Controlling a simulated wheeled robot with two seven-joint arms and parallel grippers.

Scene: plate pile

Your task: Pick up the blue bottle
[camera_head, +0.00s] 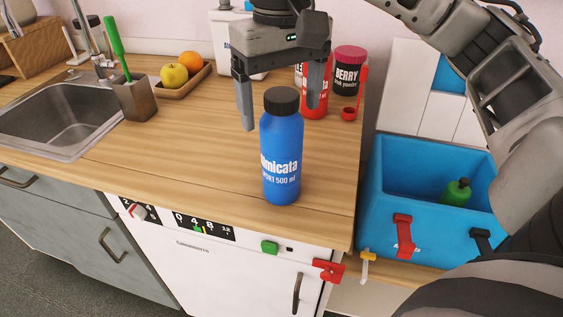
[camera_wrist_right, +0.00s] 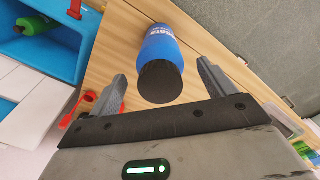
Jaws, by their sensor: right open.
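The blue bottle (camera_head: 282,155) with a black cap stands upright on the wooden counter (camera_head: 200,150), near its front right corner. My right gripper (camera_head: 281,118) is open above and behind the bottle in the head view, its two fingers pointing down. In the right wrist view the bottle (camera_wrist_right: 160,60) shows cap first, between and beyond the open fingers of the gripper (camera_wrist_right: 162,85). The fingers do not appear to touch it. My left gripper is in neither view.
Behind the bottle stand a red bottle (camera_head: 316,95) and a dark berry jar (camera_head: 348,72). A blue bin (camera_head: 400,170) holding a green bottle (camera_head: 455,192) is at right. A sink (camera_head: 60,115) and a brush holder (camera_head: 134,98) are at left. The counter left of the bottle is clear.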

